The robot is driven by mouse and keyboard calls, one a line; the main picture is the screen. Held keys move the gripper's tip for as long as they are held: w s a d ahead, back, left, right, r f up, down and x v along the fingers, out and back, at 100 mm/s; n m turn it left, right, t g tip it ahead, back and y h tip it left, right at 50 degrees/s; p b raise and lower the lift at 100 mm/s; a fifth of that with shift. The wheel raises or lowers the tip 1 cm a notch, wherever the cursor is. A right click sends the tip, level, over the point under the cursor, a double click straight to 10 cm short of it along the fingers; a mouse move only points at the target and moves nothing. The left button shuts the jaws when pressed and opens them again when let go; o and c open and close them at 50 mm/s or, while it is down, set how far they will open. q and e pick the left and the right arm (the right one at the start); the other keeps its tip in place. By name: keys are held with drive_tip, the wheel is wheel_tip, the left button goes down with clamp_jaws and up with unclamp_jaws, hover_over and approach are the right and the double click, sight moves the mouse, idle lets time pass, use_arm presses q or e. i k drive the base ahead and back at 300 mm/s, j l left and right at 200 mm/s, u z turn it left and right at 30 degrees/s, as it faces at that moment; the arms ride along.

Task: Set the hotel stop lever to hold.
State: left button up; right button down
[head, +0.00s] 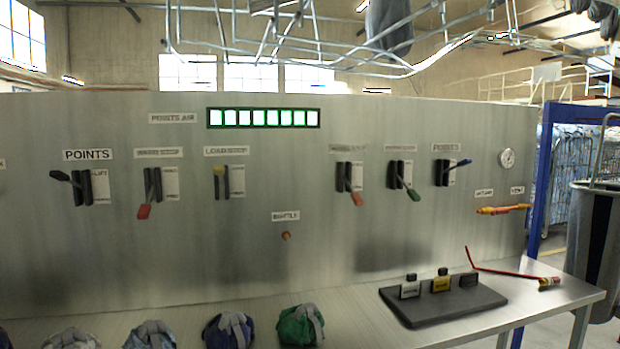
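A steel panel (260,240) carries a row of levers in black slotted housings, each with a small white legend plate. I cannot tell which is the hotel stop lever, because several labels are too blurred to read. A red lever (143,211) on the left points down. Right of centre, an orange-red lever (356,198) and a green lever (413,194) both point down. Black (60,175) and blue (463,162) levers sit under the POINTS labels. Neither of my grippers is in view.
A metal bench (375,290) runs below the panel. Several tied bags, including a green one (301,326), are at its front edge. A black tray (440,305) with small tagged blocks and a red rod (505,272) lie on the right. Metal rails (300,60) hang overhead.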

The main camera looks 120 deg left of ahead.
sight(355, 196)
drive_tip(key=j+u, duration=0.1)
drive_tip(key=u, duration=3.55)
